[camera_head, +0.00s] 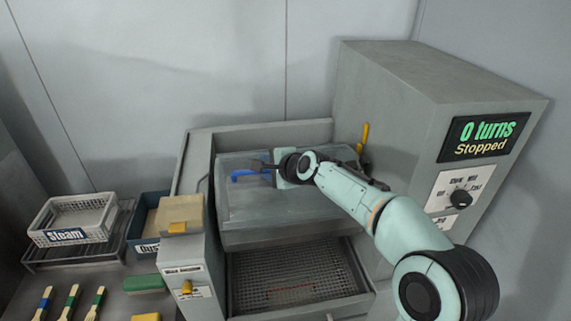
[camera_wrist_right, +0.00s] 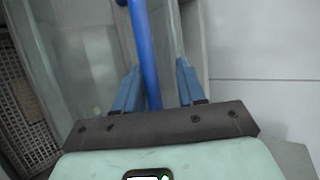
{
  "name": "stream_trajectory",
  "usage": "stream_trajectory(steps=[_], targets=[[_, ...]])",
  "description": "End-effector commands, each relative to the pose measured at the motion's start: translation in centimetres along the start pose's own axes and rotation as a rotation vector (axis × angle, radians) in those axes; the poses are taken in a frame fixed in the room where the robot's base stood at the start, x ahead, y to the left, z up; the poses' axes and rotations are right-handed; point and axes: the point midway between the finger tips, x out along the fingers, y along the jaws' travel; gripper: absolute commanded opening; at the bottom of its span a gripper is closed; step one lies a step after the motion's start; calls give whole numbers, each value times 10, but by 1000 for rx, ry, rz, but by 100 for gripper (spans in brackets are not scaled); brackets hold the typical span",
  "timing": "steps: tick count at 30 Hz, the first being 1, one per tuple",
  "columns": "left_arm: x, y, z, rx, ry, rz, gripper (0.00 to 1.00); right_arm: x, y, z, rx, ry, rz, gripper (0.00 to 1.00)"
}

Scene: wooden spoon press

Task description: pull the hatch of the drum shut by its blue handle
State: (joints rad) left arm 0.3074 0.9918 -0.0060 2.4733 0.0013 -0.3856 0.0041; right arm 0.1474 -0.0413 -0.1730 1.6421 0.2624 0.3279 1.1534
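The drum (camera_head: 210,140) is a grey box-shaped machine in the middle of the head view. Its hatch (camera_head: 275,207) is a smooth grey panel above a perforated tray. The blue handle (camera_head: 243,176) is at the panel's upper left, partly hidden by my right gripper (camera_head: 262,168). In the right wrist view the handle (camera_wrist_right: 145,50) is a blue bar running between the two fingers of my right gripper (camera_wrist_right: 157,90). The fingers are apart, with a clear gap on the bar's right side. My left gripper is not in view.
A "Steam" basket (camera_head: 75,215), a dark bin (camera_head: 146,218) and several brushes lie left. A perforated tray (camera_head: 295,275) sits below the hatch.

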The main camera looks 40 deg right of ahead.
Motion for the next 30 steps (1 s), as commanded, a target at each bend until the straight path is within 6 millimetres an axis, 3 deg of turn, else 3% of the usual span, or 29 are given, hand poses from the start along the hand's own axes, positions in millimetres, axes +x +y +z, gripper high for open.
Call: stream_trajectory(steps=[1, 3, 12, 18, 30], targets=[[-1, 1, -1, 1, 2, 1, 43, -25, -4, -6, 3, 4, 0, 42], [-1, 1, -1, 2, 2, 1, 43, -43, -5, -7, 3, 7, -4, 42], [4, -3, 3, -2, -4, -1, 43, -95, -6, -4, 2, 3, -9, 42], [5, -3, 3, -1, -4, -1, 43, -107, -6, -2, 1, 1, -8, 42], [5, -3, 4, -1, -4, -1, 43, -108, -7, -2, 1, 0, -10, 42]])
